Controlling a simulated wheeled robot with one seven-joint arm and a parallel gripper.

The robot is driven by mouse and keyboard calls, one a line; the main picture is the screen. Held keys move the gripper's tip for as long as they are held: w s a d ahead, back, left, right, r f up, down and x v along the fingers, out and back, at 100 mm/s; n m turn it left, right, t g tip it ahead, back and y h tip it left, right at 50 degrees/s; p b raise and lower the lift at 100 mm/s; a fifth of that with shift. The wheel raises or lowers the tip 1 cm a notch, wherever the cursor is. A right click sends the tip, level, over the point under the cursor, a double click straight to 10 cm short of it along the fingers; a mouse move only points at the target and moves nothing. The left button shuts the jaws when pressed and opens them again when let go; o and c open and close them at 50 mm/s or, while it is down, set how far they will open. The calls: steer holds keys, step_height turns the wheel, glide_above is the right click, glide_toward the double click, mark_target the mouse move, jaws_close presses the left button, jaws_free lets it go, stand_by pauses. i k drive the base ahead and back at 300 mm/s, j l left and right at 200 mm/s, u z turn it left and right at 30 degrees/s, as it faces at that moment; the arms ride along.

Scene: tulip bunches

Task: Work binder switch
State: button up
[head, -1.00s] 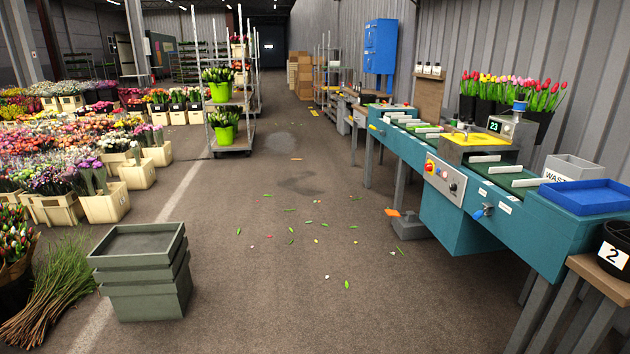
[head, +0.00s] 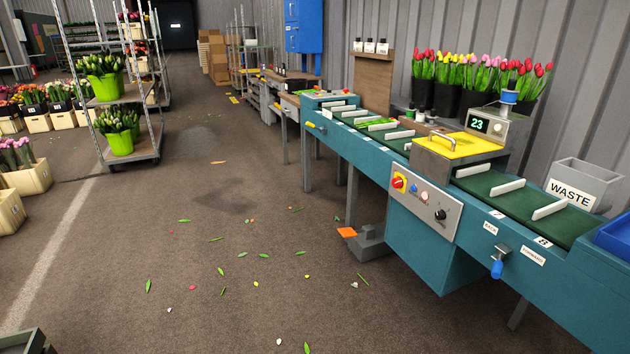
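The teal binding machine (head: 430,233) runs along the right side, with a green conveyor belt (head: 520,207) split by white dividers. Its grey control panel (head: 420,199) carries a red knob on a yellow plate (head: 398,183), a small blue button (head: 413,188), a red one beside it and a black dial (head: 440,214). Which of these is the binder switch I cannot tell. My gripper is not in view.
A grey WASTE bin (head: 582,186) and a blue tray (head: 614,236) are at the right. Leaves and petals litter the otherwise open floor. A flower trolley (head: 129,145) stands left.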

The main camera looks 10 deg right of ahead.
mark_target(396, 182)
steer(key=i+j+z, duration=0.2)
steer(key=i+z, duration=0.15)
steer(key=i, duration=0.15)
steer(key=i+j+z, duration=0.3)
steer(key=i, duration=0.15)
steer(key=i+j, duration=0.1)
steer(key=i, duration=0.35)
steer(key=i+j+z, duration=0.1)
steer(key=i, duration=0.35)
steer(key=i+j, duration=0.2)
steer(key=i, duration=0.25)
steer(key=i+j+z, duration=0.1)
steer(key=i, duration=0.35)
